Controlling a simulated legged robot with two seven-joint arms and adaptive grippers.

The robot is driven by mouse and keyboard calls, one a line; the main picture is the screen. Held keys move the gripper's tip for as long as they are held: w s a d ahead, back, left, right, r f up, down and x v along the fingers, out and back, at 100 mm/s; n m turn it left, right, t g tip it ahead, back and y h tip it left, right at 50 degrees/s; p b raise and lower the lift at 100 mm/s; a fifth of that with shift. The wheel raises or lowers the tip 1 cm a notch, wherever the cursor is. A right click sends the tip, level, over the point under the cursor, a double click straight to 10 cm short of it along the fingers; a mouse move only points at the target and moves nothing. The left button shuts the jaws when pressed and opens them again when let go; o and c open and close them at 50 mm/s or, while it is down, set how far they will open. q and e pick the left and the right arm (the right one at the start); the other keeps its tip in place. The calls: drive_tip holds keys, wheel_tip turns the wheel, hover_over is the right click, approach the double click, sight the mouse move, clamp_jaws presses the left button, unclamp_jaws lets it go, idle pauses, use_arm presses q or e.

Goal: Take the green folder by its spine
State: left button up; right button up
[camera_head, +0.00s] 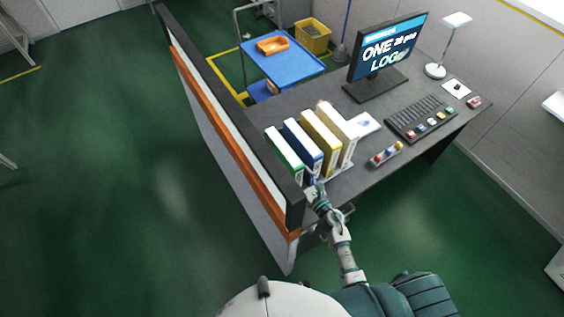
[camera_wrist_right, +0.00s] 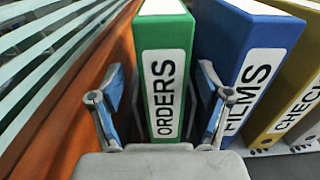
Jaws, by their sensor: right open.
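The green folder (camera_head: 284,154) stands upright at the left end of a row on the desk, its spine facing me. In the right wrist view the green folder (camera_wrist_right: 163,42) has a white label reading ORDERS. My right gripper (camera_head: 314,188) is at the front of the row. In the wrist view its open fingers (camera_wrist_right: 160,105) lie one on each side of the green spine, with visible gaps, not closed on it. The right finger overlaps the blue folder's edge in the picture; I cannot tell whether it is between the two folders. My left gripper is not in view.
A blue folder (camera_wrist_right: 258,42) labelled FILMS stands close right of the green one, then a yellow folder (camera_head: 322,136) and a cream folder (camera_head: 341,128). A partition with an orange band (camera_head: 240,159) runs close on the left. A monitor (camera_head: 386,50) stands farther back.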

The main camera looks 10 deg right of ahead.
drive_tip(key=x, duration=0.3)
drive_tip(key=p+x, duration=0.1)
drive_tip(key=shift+w+d, duration=0.25)
drive_tip(key=shift+w, duration=0.2)
drive_tip(key=shift+s+r, duration=0.1)
drive_tip(key=shift+c, duration=1.4)
drive_tip(key=shift+a+r, duration=0.1)
drive_tip(key=shift+a, duration=0.2)
clamp_jaws()
